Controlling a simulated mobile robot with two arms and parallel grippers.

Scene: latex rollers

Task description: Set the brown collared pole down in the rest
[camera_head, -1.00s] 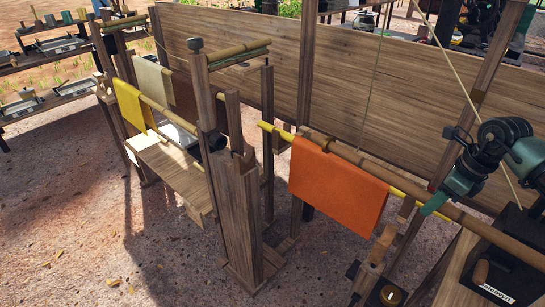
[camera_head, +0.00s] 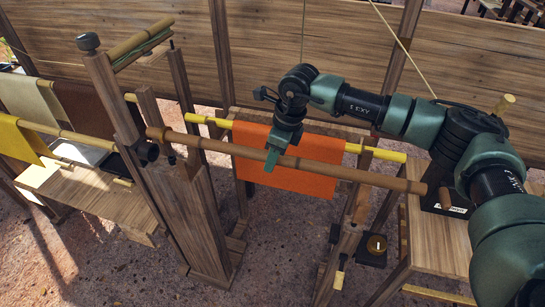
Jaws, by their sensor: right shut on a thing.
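The brown pole (camera_head: 338,171) runs nearly level across the middle of the head view, with a thicker collar (camera_head: 158,134) near its left end. My right gripper (camera_head: 272,160) is shut on the pole left of its middle, in front of the orange sheet. The pole's left end is at the top of the wooden post (camera_head: 190,215); I cannot tell if it touches or sits in a notch. Farther right the pole passes in front of a slimmer wooden support (camera_head: 359,205); contact there is also unclear. My left gripper is not in view.
An orange sheet (camera_head: 318,150) hangs on a yellow pole (camera_head: 376,152) just behind. A tall post (camera_head: 110,95) and yellow and beige sheets stand at left. A small wooden table (camera_head: 437,240) holding a black box is at right. Gravel ground shows between.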

